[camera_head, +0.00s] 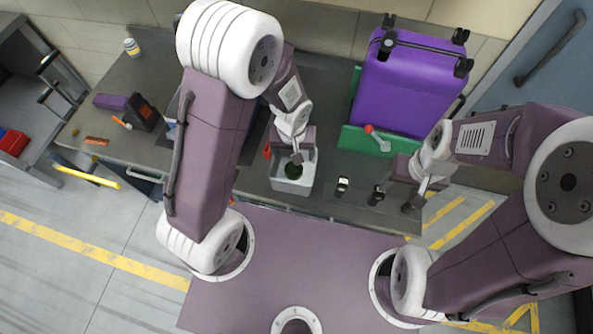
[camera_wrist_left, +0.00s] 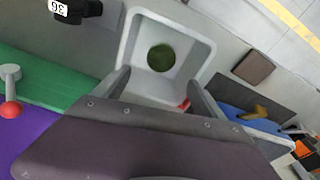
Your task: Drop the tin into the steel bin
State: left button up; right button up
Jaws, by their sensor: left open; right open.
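The steel bin (camera_head: 303,189) is a pale grey square container at the near side of the counter, below my left gripper. It also shows in the left wrist view (camera_wrist_left: 207,45). A dark green round thing, which looks like the tin (camera_wrist_left: 161,58), lies inside on the bin's floor; it shows in the head view too (camera_head: 293,171). My left gripper (camera_head: 297,157) is open above the bin, with nothing between its fingers (camera_wrist_left: 160,95). My right gripper (camera_head: 414,202) is open at the counter's right end, apart from the bin.
A purple suitcase (camera_head: 412,85) stands on a green base (camera_head: 358,141) behind, with a red-knobbed lever (camera_head: 376,138). Small dark blocks, one labelled (camera_head: 343,186), sit right of the bin. A dark box (camera_head: 142,112) and a white bottle (camera_head: 132,47) are at left.

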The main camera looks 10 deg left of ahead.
pick_arm(q)
notch_tip(320, 180, up, 7)
jog(key=shift+s, duration=0.45)
jog(key=s+a+r+m, duration=0.1)
jog(key=s+a, duration=0.6)
jog(key=shift+a+r+m, duration=0.15)
jog(key=shift+r+m, duration=0.15)
jog(key=shift+r, duration=0.05)
dwell(2.1)
